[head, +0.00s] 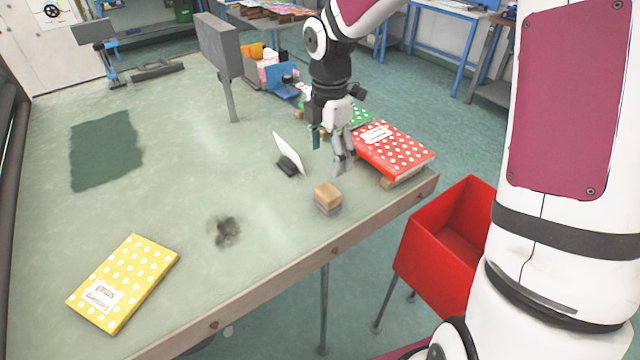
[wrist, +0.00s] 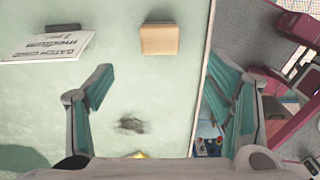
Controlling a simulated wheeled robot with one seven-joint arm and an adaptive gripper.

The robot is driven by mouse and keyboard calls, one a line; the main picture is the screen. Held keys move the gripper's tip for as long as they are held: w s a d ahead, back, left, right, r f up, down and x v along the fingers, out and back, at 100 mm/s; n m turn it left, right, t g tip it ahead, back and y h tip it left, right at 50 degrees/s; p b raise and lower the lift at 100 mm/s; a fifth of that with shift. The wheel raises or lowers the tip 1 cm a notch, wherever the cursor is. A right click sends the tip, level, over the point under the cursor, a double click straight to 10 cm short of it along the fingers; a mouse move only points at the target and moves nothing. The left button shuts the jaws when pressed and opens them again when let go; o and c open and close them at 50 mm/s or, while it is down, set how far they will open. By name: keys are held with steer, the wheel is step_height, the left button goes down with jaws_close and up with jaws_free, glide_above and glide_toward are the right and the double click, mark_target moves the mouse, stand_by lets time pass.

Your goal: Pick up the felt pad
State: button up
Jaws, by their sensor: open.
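A small square stack (head: 328,198) stands near the table's front edge, with a tan upper piece and a grey lower piece. Its tan top (wrist: 158,39) shows at the upper middle of the wrist view. A flat dark green rectangle (head: 105,152) lies at the table's far left. I cannot tell for sure which of these is the felt pad. My gripper (head: 332,150) is above the table, behind the stack in the head view and apart from it. Its fingers (wrist: 160,78) are spread, with nothing between them.
A white card (wrist: 45,47) leans in a dark holder (head: 288,166) near the stack. A red dotted book (head: 395,148) lies at the right edge, a yellow one (head: 125,283) at front left. A grey post (head: 228,95) stands behind. A red bin (head: 445,245) stands beside the table.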

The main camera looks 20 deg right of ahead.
mark_target(328, 191)
step_height(328, 191, down, 8)
steer(key=shift+w+f, duration=0.1)
steer(key=shift+f, duration=0.1)
steer(key=shift+d+f+p, duration=0.1)
steer(key=shift+f+p, duration=0.55)
steer(key=shift+f, duration=2.2)
steer(key=shift+c, duration=0.3)
steer(key=c, duration=1.2)
